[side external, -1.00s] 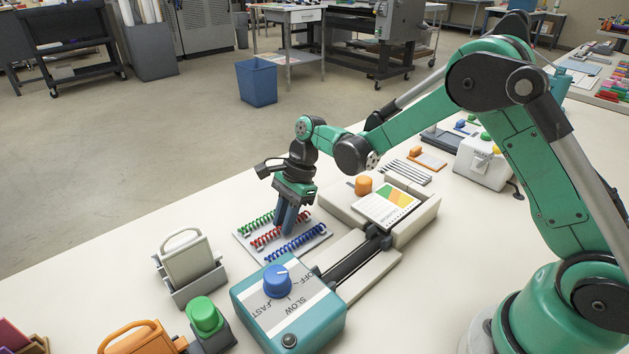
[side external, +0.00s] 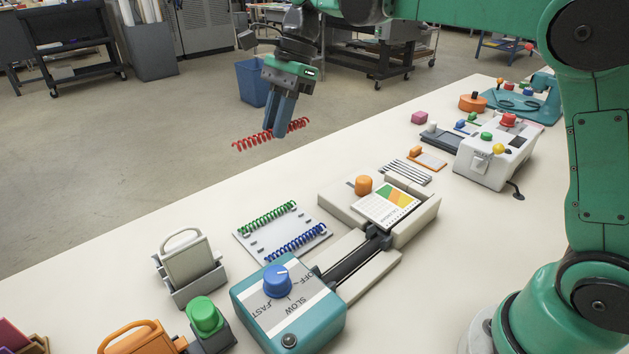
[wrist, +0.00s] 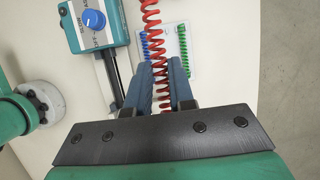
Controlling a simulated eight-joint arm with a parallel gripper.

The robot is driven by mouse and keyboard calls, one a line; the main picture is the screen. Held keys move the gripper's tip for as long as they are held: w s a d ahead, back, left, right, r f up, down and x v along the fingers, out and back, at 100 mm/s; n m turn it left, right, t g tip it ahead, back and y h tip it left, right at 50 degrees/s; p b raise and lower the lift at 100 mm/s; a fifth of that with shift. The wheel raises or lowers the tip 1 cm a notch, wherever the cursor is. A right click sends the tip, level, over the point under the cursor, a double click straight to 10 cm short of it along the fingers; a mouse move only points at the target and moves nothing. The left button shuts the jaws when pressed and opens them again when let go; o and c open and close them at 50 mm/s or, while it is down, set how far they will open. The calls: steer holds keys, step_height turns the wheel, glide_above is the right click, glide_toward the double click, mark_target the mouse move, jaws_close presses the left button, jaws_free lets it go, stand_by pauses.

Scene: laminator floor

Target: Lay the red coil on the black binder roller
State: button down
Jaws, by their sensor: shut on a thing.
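The red coil (side external: 249,141) is held across my gripper (side external: 274,133), raised well above the table in the side view. The fingers are shut on it near its middle, and both ends stick out. In the wrist view the red coil (wrist: 151,28) runs between the blue fingers of my gripper (wrist: 161,82). The black binder roller (side external: 350,263) appears to be the long dark bar between the cream rails of the binder, right of and below the coil. It also shows as a dark strip in the wrist view (wrist: 114,75). Nothing red lies on it.
A white rack (side external: 274,238) holds a green coil (side external: 267,217) and a blue coil (side external: 297,243), with an empty middle row. A teal control box (side external: 285,310) with a blue knob stands at the roller's near end. A printed card (side external: 387,205) lies at its far end.

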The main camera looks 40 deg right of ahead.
steer(key=shift+s+d+r, duration=0.1)
steer(key=shift+s+d, duration=0.05)
glide_above(350, 261)
steer(key=d, duration=0.1)
step_height(350, 261, down, 11)
steer(key=shift+d+r, duration=0.1)
steer(key=shift+r, duration=0.05)
steer(key=shift+f, duration=3.25)
steer(key=c, duration=0.7)
jaws_free()
